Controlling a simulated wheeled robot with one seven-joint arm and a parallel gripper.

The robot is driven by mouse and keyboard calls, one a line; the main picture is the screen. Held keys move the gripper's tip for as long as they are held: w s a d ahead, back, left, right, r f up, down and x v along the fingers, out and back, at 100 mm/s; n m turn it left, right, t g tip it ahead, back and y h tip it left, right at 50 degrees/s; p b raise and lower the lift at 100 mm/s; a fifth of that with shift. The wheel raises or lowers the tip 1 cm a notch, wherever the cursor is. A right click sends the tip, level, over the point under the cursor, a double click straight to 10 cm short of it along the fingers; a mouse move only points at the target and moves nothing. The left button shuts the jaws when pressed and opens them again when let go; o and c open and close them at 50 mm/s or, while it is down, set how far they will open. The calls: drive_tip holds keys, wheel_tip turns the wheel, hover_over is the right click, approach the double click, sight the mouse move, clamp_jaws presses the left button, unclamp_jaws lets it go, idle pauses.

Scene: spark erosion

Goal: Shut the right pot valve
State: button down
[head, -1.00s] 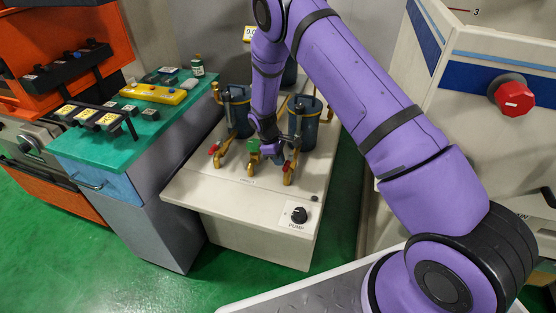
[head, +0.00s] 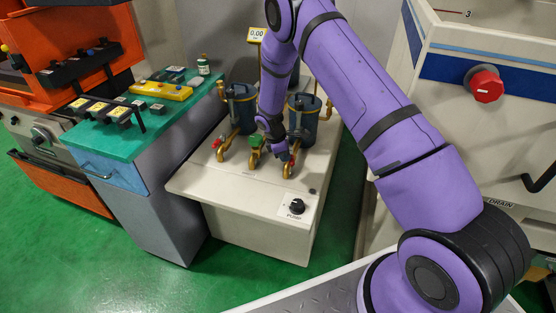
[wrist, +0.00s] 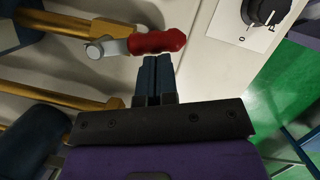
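The right pot valve has a red handle (head: 292,168) on a brass pipe in front of the right blue pot (head: 302,127). In the wrist view the red handle (wrist: 157,41) extends right from a grey pivot (wrist: 95,50), roughly along the brass pipe (wrist: 65,24). My gripper (head: 285,158) is low beside this valve in the head view and partly covers it. In the wrist view its two dark fingers (wrist: 156,58) are together, with nothing seen between them. Their tips are right at the handle's side; I cannot tell whether they touch.
A green-handled valve (head: 255,141) and the left red-handled valve (head: 217,144) stand to the left. A gauge (head: 257,34) reads 0.00. The cabinet top (head: 225,180) is clear in front.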

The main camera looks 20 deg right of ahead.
drive_tip(key=n, duration=0.1)
drive_tip(key=s+d+n+t, duration=0.1)
drive_tip(key=n, duration=0.1)
drive_tip(key=d+n, duration=0.1)
drive_tip(key=shift+s+d+n, duration=0.25)
drive_tip(key=shift+n, duration=0.05)
drive_tip(key=shift+w+d+n+t, duration=0.1)
drive_tip(key=shift+d+n+t, duration=0.35)
drive_tip(key=shift+d+n, duration=0.8)
drive_tip(key=shift+w+d+n+t, duration=0.1)
drive_tip(key=shift+d+n+t, duration=0.35)
drive_tip(key=shift+d+n, duration=0.75)
drive_tip(key=shift+d, duration=0.3)
